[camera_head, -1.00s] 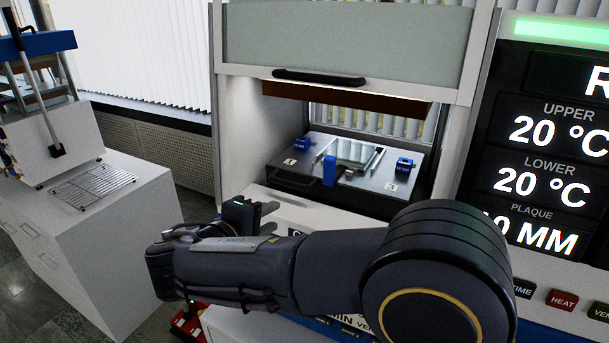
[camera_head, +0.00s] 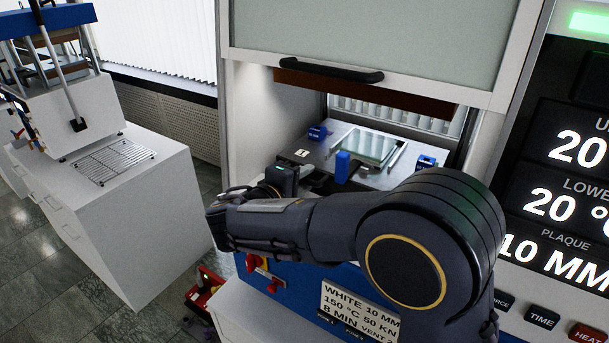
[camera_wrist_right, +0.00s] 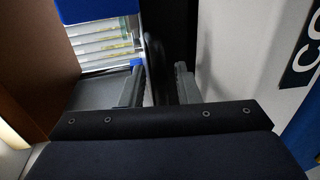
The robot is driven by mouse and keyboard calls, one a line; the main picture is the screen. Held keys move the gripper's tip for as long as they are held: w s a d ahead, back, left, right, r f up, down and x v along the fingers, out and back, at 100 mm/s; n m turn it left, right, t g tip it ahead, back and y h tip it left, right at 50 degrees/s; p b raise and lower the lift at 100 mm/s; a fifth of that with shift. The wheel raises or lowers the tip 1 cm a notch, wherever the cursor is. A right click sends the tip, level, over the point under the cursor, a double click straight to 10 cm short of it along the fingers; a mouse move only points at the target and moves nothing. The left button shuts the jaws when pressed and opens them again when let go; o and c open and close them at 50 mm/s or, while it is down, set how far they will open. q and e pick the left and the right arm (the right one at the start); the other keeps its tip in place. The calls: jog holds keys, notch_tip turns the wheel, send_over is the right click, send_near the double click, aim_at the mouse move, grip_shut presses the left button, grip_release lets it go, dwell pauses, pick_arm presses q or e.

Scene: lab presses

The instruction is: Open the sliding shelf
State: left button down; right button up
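The sliding shelf (camera_head: 372,176) is a grey metal plate inside the press opening, with blue blocks and a glassy square plate on top. It looks pushed in. My right gripper (camera_head: 294,177) is at the shelf's front left edge, by its dark handle. In the right wrist view, the two fingers of my right gripper (camera_wrist_right: 158,85) stand apart. A dark curved bar (camera_wrist_right: 153,48), which looks like the shelf handle, lies between them with a dark gap beside it. My arm hides part of the shelf front. My left gripper is out of view.
A raised glass door (camera_head: 370,38) with a black handle (camera_head: 330,70) hangs above the opening. A display panel (camera_head: 560,170) stands at the right. A white cabinet (camera_head: 120,210) with a wire rack (camera_head: 114,160) is at the left. A red object (camera_head: 208,290) lies on the floor.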

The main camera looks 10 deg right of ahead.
jog(key=shift+w+d, duration=0.15)
jog(key=shift+d, duration=0.05)
grip_shut()
jog(key=shift+a+f, duration=0.1)
